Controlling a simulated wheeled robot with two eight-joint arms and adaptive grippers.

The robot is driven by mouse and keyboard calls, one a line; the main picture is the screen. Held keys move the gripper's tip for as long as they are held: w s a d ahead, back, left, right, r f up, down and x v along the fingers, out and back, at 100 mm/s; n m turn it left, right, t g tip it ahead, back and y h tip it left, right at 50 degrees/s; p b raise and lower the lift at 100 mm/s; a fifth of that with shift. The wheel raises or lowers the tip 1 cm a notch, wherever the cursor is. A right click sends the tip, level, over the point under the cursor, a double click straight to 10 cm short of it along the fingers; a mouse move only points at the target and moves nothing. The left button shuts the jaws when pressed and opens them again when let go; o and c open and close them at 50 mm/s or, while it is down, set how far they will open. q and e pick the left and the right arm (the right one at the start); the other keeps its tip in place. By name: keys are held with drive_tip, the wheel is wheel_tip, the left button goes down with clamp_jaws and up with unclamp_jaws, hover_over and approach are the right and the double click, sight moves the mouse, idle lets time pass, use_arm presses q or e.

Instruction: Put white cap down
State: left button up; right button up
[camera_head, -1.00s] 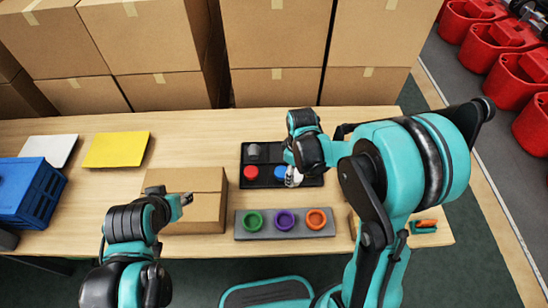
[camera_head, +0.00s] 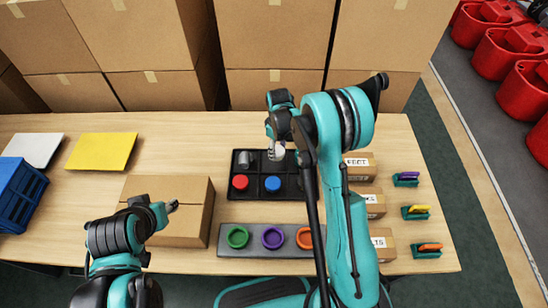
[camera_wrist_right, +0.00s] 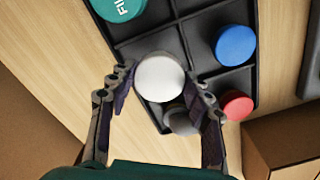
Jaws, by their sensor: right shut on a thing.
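A white cap (camera_head: 277,152) is held in my right gripper (camera_head: 276,148), over the back middle part of the black divided tray (camera_head: 231,185). In the right wrist view the white cap (camera_wrist_right: 160,77) sits between the two fingers (camera_wrist_right: 161,92), with tray dividers behind it. I cannot tell whether it touches the tray. A grey cap (camera_head: 246,159), a red cap (camera_head: 240,182) and a blue cap (camera_head: 273,184) lie in compartments. My right arm hides the tray's right side.
A grey strip (camera_head: 228,247) with green, purple and orange rings lies in front of the tray. A cardboard box (camera_head: 185,230) stands left. Small labelled boxes (camera_head: 362,165) and coloured-handled tools (camera_head: 417,212) are right. A teal lettered round thing (camera_wrist_right: 118,8) shows in the wrist view.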

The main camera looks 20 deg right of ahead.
drive_tip(key=shift+w+a+f, duration=0.5)
drive_tip(key=shift+w, duration=0.15)
drive_tip(key=shift+f+b, duration=0.9)
drive_tip(key=shift+f, duration=1.1)
drive_tip(key=shift+f, duration=0.1)
drive_tip(key=o, duration=0.5)
drive_tip(key=shift+f, duration=0.1)
drive_tip(key=o, duration=0.4)
